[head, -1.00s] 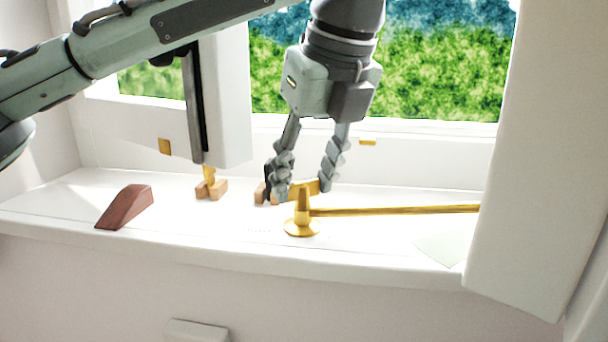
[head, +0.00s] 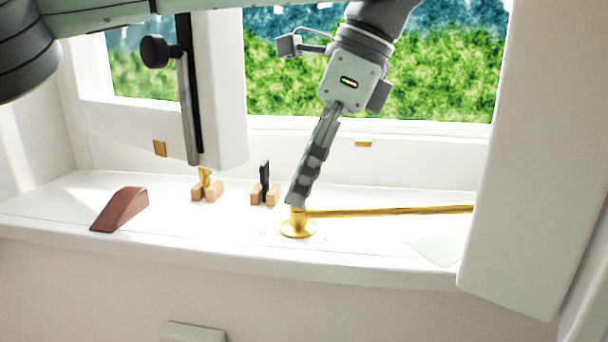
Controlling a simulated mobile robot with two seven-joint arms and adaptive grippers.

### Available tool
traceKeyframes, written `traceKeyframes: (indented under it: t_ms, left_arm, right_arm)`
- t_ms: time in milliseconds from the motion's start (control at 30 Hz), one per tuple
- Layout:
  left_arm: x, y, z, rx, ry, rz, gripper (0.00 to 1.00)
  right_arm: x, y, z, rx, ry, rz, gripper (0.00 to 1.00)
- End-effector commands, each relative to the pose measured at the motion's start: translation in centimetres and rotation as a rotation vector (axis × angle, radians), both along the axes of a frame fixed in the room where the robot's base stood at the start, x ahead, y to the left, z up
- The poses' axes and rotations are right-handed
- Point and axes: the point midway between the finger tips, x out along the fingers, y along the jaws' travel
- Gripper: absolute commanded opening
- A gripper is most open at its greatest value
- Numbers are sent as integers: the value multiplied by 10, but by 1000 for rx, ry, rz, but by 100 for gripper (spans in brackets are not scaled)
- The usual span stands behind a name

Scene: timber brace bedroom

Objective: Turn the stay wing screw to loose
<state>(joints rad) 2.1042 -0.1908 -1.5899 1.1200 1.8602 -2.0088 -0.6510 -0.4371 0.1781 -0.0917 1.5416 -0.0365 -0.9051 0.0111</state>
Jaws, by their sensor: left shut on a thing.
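A brass stay post with a round foot (head: 298,231) stands on the white window sill. A thin brass stay rod (head: 400,210) runs from it to the right, to behind the white panel. The stay wing screw sits at the top of the post and is hidden by my fingers. My left gripper (head: 297,201) comes down on it from above, shut on it, its fingers seen edge-on and in line. My right gripper is not in view.
A dark red wedge (head: 120,209), a brass piece in a wooden holder (head: 206,189) and a black piece in another holder (head: 265,190) stand left on the sill. A white panel (head: 530,150) closes off the right. A black knob (head: 155,51) is by the upright bar.

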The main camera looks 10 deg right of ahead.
Motion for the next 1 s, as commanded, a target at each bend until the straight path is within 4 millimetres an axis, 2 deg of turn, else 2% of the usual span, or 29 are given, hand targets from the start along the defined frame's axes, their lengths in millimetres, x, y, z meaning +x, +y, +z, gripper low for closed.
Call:
traceKeyframes:
  t_ms: [1000]
  left_arm:
    - [8,1,1,-3,-3,953,14]
  right_arm:
    - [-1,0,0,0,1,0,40]
